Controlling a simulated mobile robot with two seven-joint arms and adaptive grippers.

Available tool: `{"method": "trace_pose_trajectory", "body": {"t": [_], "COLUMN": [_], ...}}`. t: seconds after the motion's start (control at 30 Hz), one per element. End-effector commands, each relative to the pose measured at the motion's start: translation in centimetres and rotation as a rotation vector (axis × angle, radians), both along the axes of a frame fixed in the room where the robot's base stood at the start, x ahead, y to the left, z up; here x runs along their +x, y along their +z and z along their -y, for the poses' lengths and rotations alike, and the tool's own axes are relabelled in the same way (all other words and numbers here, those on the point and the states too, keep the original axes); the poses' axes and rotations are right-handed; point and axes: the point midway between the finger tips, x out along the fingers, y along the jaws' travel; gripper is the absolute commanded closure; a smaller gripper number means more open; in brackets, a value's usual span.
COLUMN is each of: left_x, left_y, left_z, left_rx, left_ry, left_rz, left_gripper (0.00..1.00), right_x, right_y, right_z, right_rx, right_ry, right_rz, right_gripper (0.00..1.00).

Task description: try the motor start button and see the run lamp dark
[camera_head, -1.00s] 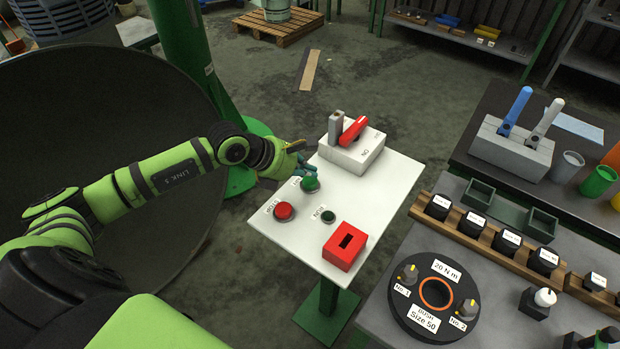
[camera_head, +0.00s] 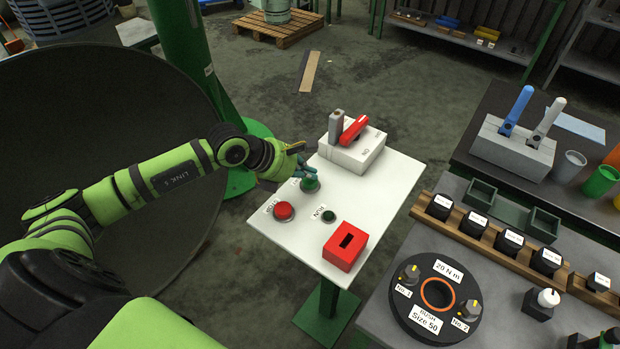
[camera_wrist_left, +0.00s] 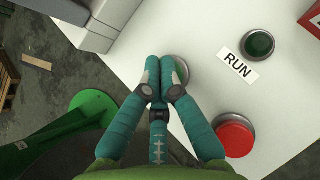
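The green start button (camera_head: 311,185) sits on the white panel (camera_head: 382,205). My left gripper (camera_head: 306,172) is at its far side, and its fingers look shut with nothing between them. In the left wrist view the fingertips (camera_wrist_left: 162,75) meet over the start button, and only part of its metal ring (camera_wrist_left: 182,68) shows; I cannot tell whether it is pressed. The run lamp (camera_head: 329,216) is dark green and unlit; it also looks dark in the left wrist view (camera_wrist_left: 260,44). The red stop button (camera_head: 284,211) is nearer the panel's left edge. My right gripper is out of view.
A grey switch box (camera_head: 352,158) with a red handle (camera_head: 353,130) stands at the panel's far end. A red slotted box (camera_head: 345,246) is at the near end. A bench with a black bush fixture (camera_head: 400,318) is to the right.

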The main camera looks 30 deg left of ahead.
Motion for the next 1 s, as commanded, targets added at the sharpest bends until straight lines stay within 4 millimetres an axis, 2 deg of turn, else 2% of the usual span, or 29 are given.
{"method": "trace_pose_trajectory", "body": {"t": [1.0], "left_x": [-0.1], "left_y": [-1.3], "left_z": [0.0], "left_rx": [0.0], "left_ry": [0.0], "left_rz": [-0.002], "left_gripper": [1.0], "right_x": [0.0], "right_y": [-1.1], "right_z": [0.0], "right_rx": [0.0], "right_ry": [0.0], "right_rz": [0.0], "right_gripper": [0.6]}}
